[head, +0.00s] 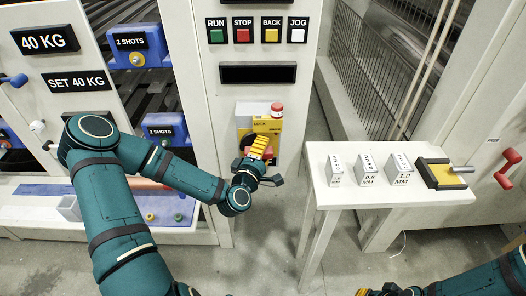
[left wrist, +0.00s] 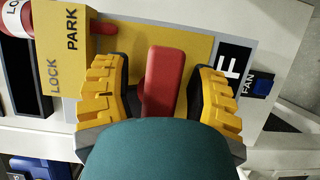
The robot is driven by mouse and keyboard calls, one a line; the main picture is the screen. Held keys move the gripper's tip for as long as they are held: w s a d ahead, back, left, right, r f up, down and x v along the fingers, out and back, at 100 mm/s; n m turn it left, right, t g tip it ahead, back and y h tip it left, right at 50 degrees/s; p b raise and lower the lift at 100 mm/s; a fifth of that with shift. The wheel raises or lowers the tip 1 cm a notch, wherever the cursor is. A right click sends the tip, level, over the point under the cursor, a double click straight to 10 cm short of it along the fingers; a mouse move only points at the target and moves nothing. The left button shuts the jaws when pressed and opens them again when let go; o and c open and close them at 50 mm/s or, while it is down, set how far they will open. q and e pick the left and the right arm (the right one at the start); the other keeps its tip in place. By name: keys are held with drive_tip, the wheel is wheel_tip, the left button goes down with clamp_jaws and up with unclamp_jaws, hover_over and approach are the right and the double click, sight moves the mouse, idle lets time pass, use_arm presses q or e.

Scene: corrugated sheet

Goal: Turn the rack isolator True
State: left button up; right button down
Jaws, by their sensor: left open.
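The rack isolator shows in the left wrist view as a red handle (left wrist: 164,75) on a yellow plate (left wrist: 195,46). A yellow block (left wrist: 62,65) marked LOCK and PARK stands beside the plate. My right gripper (head: 376,291) is at the bottom edge of the head view, partly cut off; its opening is unclear.
Buttons RUN, STOP, BACK and JOG (head: 257,30) are above. A white table (head: 325,196) to the right bears labelled blocks (head: 367,170) and a black and yellow device (head: 438,173). A blue FAN switch (left wrist: 263,84) sits right of the handle.

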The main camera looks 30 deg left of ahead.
use_arm(q)
clamp_jaws()
